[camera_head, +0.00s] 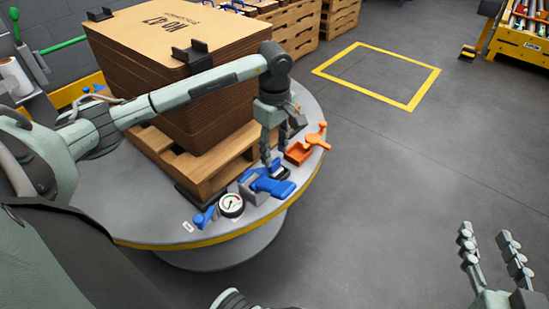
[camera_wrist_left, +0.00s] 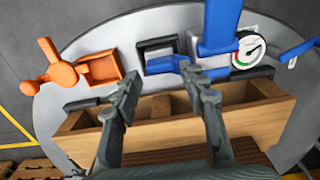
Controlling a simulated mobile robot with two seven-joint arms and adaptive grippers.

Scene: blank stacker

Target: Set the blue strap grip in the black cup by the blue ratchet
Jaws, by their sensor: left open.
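A blue ratchet (camera_head: 268,186) stands in a grey holder near the round table's front edge; it also shows in the left wrist view (camera_wrist_left: 218,35). Beside it is the black cup (camera_wrist_left: 157,50), partly hidden behind my fingers in the head view. A small blue piece, which looks like the blue strap grip (camera_wrist_left: 164,66), lies at the cup's near side; whether it is fully inside, I cannot tell. My left gripper (camera_head: 272,160) is open just above, its fingertips (camera_wrist_left: 160,78) either side of that piece. My right gripper (camera_head: 490,248) is apart, over the floor, its fingers spread.
An orange tool (camera_head: 316,137) stands by an orange cup (camera_head: 297,153). A round gauge (camera_head: 231,205) and a small blue tool (camera_head: 204,217) are left of the ratchet. A pallet (camera_head: 205,171) with stacked cardboard (camera_head: 210,110) fills the table's middle.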

